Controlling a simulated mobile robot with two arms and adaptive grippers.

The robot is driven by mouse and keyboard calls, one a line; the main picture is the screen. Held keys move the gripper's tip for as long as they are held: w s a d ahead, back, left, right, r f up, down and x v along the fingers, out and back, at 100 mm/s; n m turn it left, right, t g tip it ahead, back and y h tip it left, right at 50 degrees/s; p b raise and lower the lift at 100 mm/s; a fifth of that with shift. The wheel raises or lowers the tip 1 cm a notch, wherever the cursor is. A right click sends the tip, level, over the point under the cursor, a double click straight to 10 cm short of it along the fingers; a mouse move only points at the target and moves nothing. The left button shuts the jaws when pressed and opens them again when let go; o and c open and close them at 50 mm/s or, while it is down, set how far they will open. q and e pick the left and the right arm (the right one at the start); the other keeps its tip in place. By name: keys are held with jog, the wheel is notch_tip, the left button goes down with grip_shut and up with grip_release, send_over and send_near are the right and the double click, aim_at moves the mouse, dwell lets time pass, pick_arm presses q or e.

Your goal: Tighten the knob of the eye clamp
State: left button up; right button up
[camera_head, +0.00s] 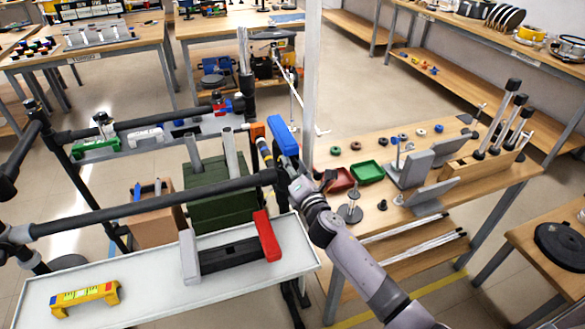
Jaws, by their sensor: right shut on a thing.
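My right arm comes in from the lower right. Its gripper (289,174) is at the right end of a long black tube (150,208), where the tube meets a dark joint. The gripper is shut on a small part there, which I take to be the knob of the eye clamp. The gripper and wrist cover most of that part, so I cannot make out the clamp's eye or the knob's shape. A blue block (283,135) stands just above the gripper. My left gripper is not in view.
Below the tube, a white tray-like shelf (150,312) holds a yellow level (85,298) and a red-ended clamp (266,237). To the right, a wooden table (440,195) carries a green tray (367,172), a red tray (341,181) and grey brackets (414,168). A white post (311,80) rises behind the gripper.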

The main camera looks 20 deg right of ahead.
jog(key=m, duration=0.6)
jog(key=shift+f+b, duration=0.15)
jog(key=shift+b, duration=0.25)
jog(key=m, duration=0.5)
jog(key=shift+m, duration=0.3)
jog(key=shift+f+m, duration=0.1)
jog(key=shift+m, duration=0.2)
jog(key=o, duration=1.1)
jog(key=shift+o, duration=0.3)
jog(key=shift+r, duration=0.25)
jog(key=s, duration=0.8)
jog(key=shift+d+f, duration=0.15)
jog(key=shift+f, duration=0.1)
jog(key=shift+f, duration=0.1)
